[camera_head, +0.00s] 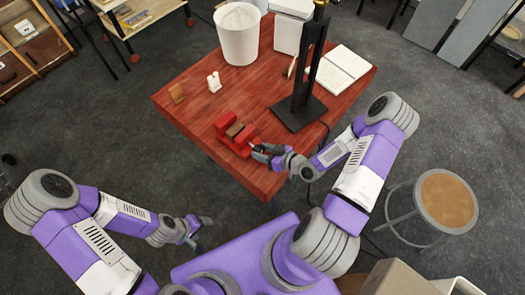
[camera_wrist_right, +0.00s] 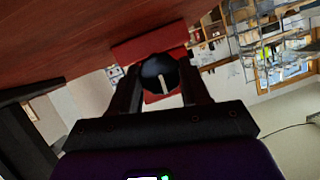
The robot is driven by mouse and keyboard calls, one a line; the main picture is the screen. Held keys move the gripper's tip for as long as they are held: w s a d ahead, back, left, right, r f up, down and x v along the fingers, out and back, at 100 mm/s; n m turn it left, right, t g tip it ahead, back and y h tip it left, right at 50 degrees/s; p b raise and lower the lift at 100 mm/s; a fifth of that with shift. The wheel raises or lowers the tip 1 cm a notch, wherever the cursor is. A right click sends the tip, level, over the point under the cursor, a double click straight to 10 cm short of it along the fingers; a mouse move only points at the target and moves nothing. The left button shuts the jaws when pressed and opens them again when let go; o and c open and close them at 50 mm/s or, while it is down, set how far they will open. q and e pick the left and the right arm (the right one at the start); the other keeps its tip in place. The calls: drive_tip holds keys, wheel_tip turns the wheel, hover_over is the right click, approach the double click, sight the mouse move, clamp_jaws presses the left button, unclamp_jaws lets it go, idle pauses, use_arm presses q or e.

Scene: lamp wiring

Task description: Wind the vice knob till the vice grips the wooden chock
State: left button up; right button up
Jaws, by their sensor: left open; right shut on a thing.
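The red vice (camera_head: 226,121) sits on the wooden table near its front edge. The wooden chock (camera_head: 235,129) lies between the vice's jaws; I cannot tell whether the jaws touch it on both sides. My right gripper (camera_head: 257,150) reaches the vice's front side. In the right wrist view, the right gripper is shut on the dark round vice knob (camera_wrist_right: 160,76), which has a pale line on its face. Behind the knob the red vice body (camera_wrist_right: 150,47) shows. My left gripper (camera_head: 196,230) is open and empty, off the table at the lower left.
A black lamp stand (camera_head: 300,112) stands right of the vice. A white bin (camera_head: 238,45) and an open notebook (camera_head: 345,66) are at the back. A small white item (camera_head: 214,83) and a wooden piece (camera_head: 177,93) lie at the left. A stool (camera_head: 446,200) stands right.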

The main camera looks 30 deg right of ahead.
drive_tip(key=shift+d+f+m+y+b, duration=0.1)
drive_tip(key=shift+m+y+b, duration=0.5)
drive_tip(key=shift+m, duration=0.5)
drive_tip(key=shift+m+y, duration=0.9)
drive_tip(key=shift+m, duration=0.2)
drive_tip(key=shift+b, duration=0.3)
drive_tip(key=o, duration=1)
drive_tip(key=shift+o, duration=0.2)
drive_tip(key=v, duration=0.7)
drive_tip(key=shift+s+d, duration=0.1)
drive_tip(key=shift+d, duration=0.2)
